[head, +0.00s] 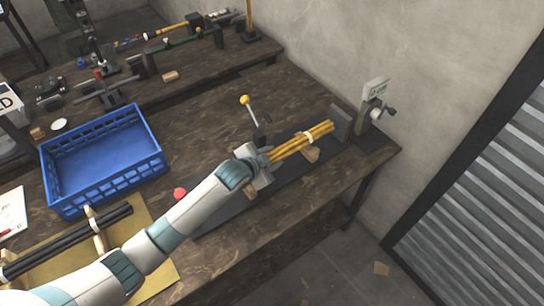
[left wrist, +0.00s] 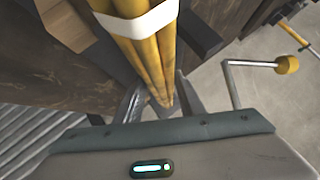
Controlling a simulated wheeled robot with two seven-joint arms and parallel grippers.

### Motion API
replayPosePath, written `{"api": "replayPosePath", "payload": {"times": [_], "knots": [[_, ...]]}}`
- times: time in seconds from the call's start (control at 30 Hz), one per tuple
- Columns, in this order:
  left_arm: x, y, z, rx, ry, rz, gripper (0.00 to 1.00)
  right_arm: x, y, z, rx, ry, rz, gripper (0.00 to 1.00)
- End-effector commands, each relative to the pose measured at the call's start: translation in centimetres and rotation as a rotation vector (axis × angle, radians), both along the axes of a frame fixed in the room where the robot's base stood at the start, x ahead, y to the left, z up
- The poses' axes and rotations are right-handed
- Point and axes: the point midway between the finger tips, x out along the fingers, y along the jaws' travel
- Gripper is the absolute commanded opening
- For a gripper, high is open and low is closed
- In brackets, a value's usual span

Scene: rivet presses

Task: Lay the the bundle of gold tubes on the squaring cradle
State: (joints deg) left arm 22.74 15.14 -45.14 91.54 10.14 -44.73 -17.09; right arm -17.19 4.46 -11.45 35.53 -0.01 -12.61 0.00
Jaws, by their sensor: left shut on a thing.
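The bundle of gold tubes (head: 288,149) has a white band and points toward the back right in the head view. My left gripper (head: 264,162) is shut on its near end. The bundle and its white band also show in the left wrist view (left wrist: 145,50), running between my fingers. The squaring cradle (head: 283,178) is a dark base with wooden rests and an upright grey end plate. The bundle is over the cradle, its far end close to the end plate. I cannot tell whether it touches the wooden rest (head: 311,155). My right gripper is not in view.
A lever with a yellow knob (head: 245,100) stands behind the cradle. A blue crate (head: 105,186) and dark tubes (head: 55,248) on a tan mat lie left. The bench behind the cradle is mostly clear.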

Motion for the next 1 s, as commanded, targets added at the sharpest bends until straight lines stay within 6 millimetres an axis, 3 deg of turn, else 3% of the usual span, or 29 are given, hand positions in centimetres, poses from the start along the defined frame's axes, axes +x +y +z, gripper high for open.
{"api": "replayPosePath", "payload": {"times": [0.67,0.7,0.73,0.77,1.0], "knots": [[0.2,-0.1,-0.9,-0.003,-0.007,-0.001,0.00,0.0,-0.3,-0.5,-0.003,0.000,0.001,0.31],[0.2,-0.1,-0.8,-0.003,-0.007,-0.001,0.45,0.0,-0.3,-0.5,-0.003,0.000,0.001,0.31],[0.1,-0.1,-0.8,-0.002,-0.006,0.000,0.52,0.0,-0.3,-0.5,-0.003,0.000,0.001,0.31],[0.1,-0.1,-0.9,-0.003,-0.005,-0.001,0.57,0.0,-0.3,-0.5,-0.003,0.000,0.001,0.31],[-0.1,0.1,-1.4,0.003,0.004,0.000,0.57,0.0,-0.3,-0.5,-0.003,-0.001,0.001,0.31]]}}
